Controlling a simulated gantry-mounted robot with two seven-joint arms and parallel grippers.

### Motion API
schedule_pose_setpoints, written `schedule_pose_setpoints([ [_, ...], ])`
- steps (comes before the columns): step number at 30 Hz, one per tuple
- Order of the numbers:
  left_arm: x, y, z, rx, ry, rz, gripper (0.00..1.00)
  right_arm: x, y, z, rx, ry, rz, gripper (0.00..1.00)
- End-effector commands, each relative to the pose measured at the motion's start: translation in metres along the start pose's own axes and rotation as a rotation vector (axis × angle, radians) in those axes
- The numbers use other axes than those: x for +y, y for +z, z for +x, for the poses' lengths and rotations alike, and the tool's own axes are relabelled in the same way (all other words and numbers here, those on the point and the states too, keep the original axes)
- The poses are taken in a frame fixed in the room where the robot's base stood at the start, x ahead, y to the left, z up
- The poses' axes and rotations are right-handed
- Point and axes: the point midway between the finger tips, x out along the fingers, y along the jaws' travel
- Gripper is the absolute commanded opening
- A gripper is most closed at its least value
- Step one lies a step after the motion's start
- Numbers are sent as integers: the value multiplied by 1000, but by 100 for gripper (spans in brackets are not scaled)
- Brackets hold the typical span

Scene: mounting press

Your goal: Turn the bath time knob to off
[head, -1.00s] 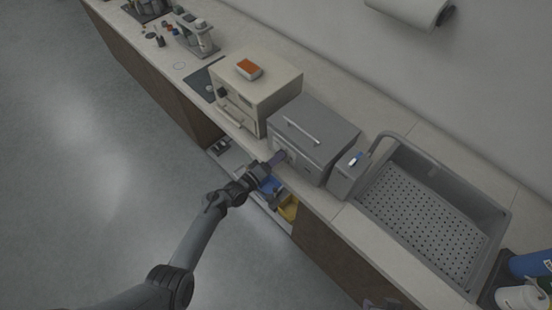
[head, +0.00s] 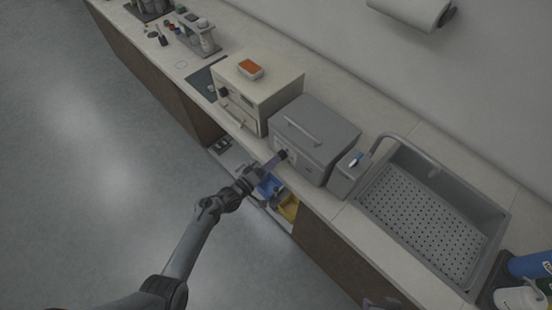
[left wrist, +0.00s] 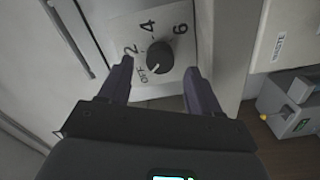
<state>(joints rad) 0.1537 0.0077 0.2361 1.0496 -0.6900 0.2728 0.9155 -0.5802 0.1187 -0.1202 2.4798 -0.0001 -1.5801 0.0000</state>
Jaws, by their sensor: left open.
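The bath is a grey box (head: 328,133) with a lid handle, standing on the counter. In the left wrist view its light dial plate shows a round black knob (left wrist: 160,57) ringed by the marks OFF, 2, 4 and 6. OFF lies at the knob's lower left. I cannot tell clearly where the knob points. My left gripper (head: 283,156) is at the front of the box, and in the wrist view the open gripper (left wrist: 158,68) has one finger on each side of the knob, with gaps between. A small dark piece at the bottom edge of the head view may be my right gripper (head: 380,303).
A beige oven-like box (head: 256,88) with an orange-topped item stands left of the bath. A small grey unit (head: 349,174) and a sink (head: 430,215) are to its right. An open drawer with blue and yellow bins (head: 287,206) lies below my left forearm.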

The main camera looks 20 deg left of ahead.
Motion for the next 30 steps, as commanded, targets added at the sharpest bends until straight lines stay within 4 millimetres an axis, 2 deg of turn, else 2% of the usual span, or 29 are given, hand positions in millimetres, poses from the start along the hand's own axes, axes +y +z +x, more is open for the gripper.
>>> schedule_pose_setpoints([
  [1, 0, 0, -11, 1, -3, 0, 63, 0, -1, -3, 0, 1, -2, 43],
  [6, 0, 0, -40, 0, -3, 1, 63, 2, -1, -6, -1, 5, -6, 43],
  [12, -1, 0, -65, 1, -2, 0, 63, 2, -2, -7, -1, 5, -6, 43],
  [18, 0, 0, -74, 1, -1, 0, 63, 1, -2, -8, -1, 3, -4, 43],
  [30, 0, 0, -75, 0, -1, 0, 63, 0, -3, -8, 1, -2, 3, 43],
])
